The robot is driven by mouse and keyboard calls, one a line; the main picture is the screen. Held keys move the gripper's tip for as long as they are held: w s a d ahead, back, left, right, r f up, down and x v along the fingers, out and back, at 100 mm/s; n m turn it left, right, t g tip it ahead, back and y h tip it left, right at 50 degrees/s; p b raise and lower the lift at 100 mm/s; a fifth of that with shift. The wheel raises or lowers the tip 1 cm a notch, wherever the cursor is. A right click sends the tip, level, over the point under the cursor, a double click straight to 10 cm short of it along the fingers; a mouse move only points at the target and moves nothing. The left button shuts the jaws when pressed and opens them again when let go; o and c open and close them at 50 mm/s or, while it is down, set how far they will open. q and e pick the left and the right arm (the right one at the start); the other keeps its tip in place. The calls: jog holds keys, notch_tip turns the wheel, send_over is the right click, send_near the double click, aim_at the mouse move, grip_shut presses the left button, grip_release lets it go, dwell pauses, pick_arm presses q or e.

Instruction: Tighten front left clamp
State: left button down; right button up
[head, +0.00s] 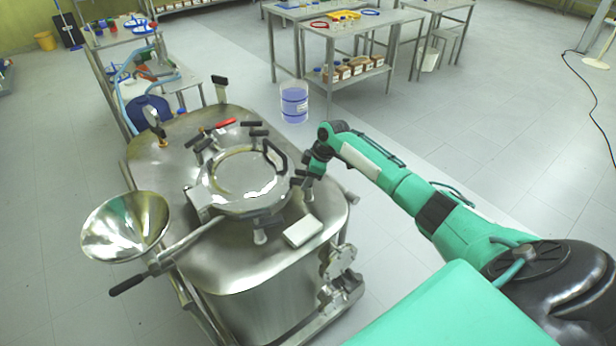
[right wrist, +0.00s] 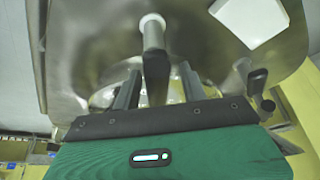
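The steel reactor (head: 240,268) stands at centre left in the head view, with a round hatch (head: 240,172) on top. Several clamps with black handles ring the hatch. One clamp (head: 260,231) is at its near edge; another (head: 308,192) is at its right edge, by my right gripper (head: 310,168). In the right wrist view, a clamp's black handle (right wrist: 155,75) with a pale-ended post lies between the two spread fingers of my right gripper (right wrist: 158,92). Gaps show on both sides of the handle. I cannot tell which clamp is the front left one. My left gripper is not in view.
A white box (head: 303,230) lies on the reactor top near the right clamp; it also shows in the right wrist view (right wrist: 250,18). A steel funnel (head: 125,222) and a long black-ended lever (head: 128,285) stick out left. A blue container (head: 294,103) stands on the floor behind.

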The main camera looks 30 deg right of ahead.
jog(key=shift+d+r, duration=0.1)
jog(key=shift+d+r, duration=0.1)
jog(key=shift+r, duration=0.05)
jog(key=b+v, duration=0.3)
jog(key=v, duration=0.9)
jog(key=shift+r+b, duration=0.1)
jog(key=shift+b, duration=0.2)
jog(key=shift+s+d+r, duration=0.15)
jog(key=shift+r, duration=0.4)
